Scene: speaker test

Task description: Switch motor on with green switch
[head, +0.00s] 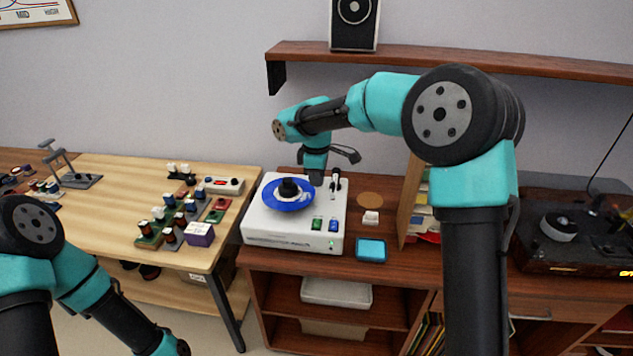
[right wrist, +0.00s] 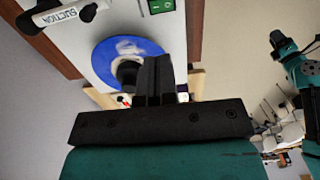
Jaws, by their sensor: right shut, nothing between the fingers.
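A white motor unit (head: 270,225) with a blue disc (head: 282,202) and black hub on top stands on the brown cabinet. The green switch (head: 317,224) is on its front right part, beside a blue switch (head: 333,225). A small green light is below them. In the right wrist view the green switch (right wrist: 161,5) shows at the top edge, partly cut off, with the blue disc (right wrist: 103,56) below it. My right gripper (head: 316,178) is shut and empty, above the unit's back part, behind the green switch. It also shows in the right wrist view (right wrist: 154,60).
A blue-topped box (head: 371,250) and a white piece (head: 371,217) lie right of the unit. A record player (head: 560,235) stands far right. A wooden table (head: 115,190) with several small parts is left.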

